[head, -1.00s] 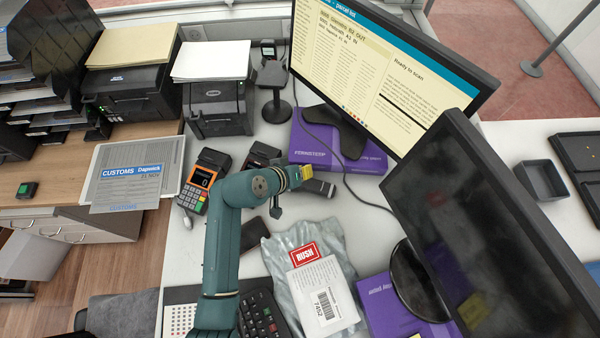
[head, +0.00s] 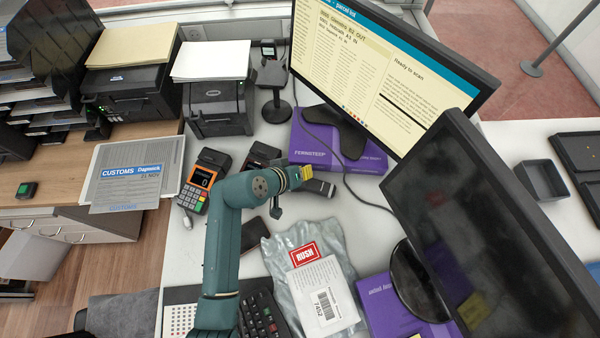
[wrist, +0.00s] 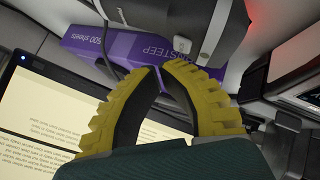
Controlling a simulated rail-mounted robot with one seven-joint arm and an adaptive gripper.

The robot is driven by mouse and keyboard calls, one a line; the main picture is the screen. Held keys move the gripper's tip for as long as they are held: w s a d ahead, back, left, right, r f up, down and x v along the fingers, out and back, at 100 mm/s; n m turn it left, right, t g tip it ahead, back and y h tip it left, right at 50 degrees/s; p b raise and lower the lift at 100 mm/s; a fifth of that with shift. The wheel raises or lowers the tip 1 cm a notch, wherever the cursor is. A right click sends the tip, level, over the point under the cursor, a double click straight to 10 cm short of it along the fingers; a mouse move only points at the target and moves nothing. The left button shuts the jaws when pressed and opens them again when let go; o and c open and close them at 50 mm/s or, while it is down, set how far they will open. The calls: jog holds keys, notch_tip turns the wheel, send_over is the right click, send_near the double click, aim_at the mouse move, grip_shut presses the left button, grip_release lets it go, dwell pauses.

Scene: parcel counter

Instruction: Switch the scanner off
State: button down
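A dark handheld device (head: 322,188), which looks like the scanner, lies on the counter just beyond my gripper (head: 306,173) in the head view. My gripper hides part of it. In the wrist view a dark grey body with a light band (wrist: 180,22), probably the same scanner, fills the top, beyond the fingertips. My gripper's yellow ribbed fingers (wrist: 160,69) curve inward with their tips together and hold nothing. The tips look apart from the scanner, though the distance is hard to judge. A red glow shows at the upper right.
A purple paper pack (head: 335,151) lies behind the scanner, under the lit monitor's (head: 390,70) foot. A black cable crosses near it. A card terminal (head: 202,180) stands left, a grey RUSH parcel (head: 312,275) in front. A dark second monitor (head: 480,230) blocks the right.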

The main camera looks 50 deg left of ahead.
jog(key=shift+f, duration=0.25)
jog(key=shift+f, duration=0.5)
dwell(0.4)
jog(key=shift+r, duration=0.15)
jog(key=shift+r+p, duration=0.8)
jog(key=shift+p, duration=0.05)
notch_tip(320, 180, up, 6)
jog(key=p, duration=0.6)
